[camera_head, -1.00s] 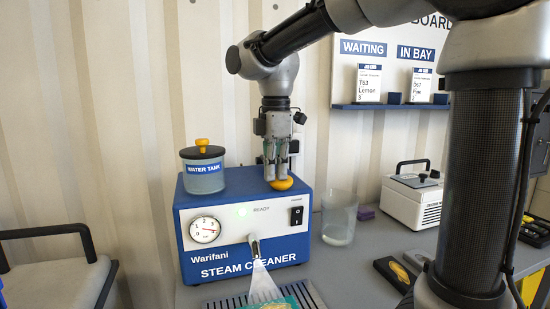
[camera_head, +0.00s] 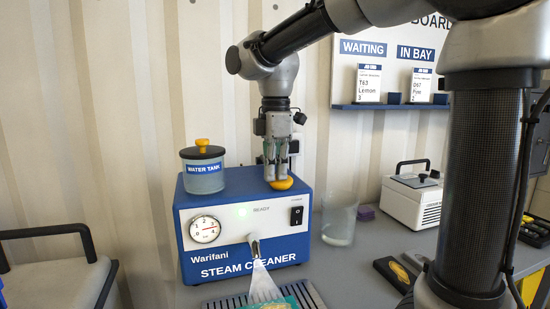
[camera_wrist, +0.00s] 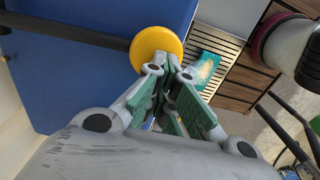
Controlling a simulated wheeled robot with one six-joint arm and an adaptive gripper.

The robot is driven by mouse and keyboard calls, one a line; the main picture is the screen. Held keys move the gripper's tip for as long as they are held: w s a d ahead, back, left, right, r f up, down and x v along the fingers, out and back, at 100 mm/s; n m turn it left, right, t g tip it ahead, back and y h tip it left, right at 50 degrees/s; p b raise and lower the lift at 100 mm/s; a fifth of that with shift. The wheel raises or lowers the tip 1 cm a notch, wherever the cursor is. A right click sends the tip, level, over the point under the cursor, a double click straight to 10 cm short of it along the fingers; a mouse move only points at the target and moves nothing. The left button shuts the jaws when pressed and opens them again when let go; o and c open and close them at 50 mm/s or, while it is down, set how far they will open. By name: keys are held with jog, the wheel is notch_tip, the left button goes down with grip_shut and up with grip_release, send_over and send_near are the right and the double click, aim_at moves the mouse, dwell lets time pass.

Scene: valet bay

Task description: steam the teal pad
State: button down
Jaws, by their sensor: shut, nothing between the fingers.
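The blue and white steam cleaner (camera_head: 245,245) stands on the counter, with a lit green ready light and a pressure gauge (camera_head: 205,229). My gripper (camera_head: 276,178) is shut and points down onto the yellow button (camera_head: 282,184) on top of the machine. In the wrist view the fingertips (camera_wrist: 170,68) are at the edge of the yellow button (camera_wrist: 157,52). A white plume of steam (camera_head: 262,283) comes from the nozzle (camera_head: 254,244). The teal pad (camera_head: 292,293) lies on the slatted grate (camera_head: 314,296) below; it also shows in the wrist view (camera_wrist: 206,68), with a pale yellowish patch.
The water tank (camera_head: 203,171) with a yellow knob stands on the machine, left of my gripper. A clear beaker (camera_head: 339,222) is right of the machine. A white case (camera_head: 411,203) and a black tray (camera_head: 396,274) are farther right.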

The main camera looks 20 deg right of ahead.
jog(key=shift+s+f, duration=0.15)
jog(key=shift+f, duration=0.15)
notch_tip(320, 180, up, 14)
jog(key=s, duration=0.1)
jog(key=shift+s+r, duration=0.2)
jog(key=shift+s, duration=0.1)
dwell(0.4)
jog(key=s+d+f+m+t, duration=0.4)
jog(key=s+d+f+m, duration=1.2)
jog(key=d+f+m, duration=0.1)
notch_tip(320, 180, down, 3)
jog(key=shift+s+r+m, duration=0.1)
jog(key=shift+s+m, duration=0.1)
jog(key=shift+m, duration=0.3)
jog(key=shift+d, duration=0.1)
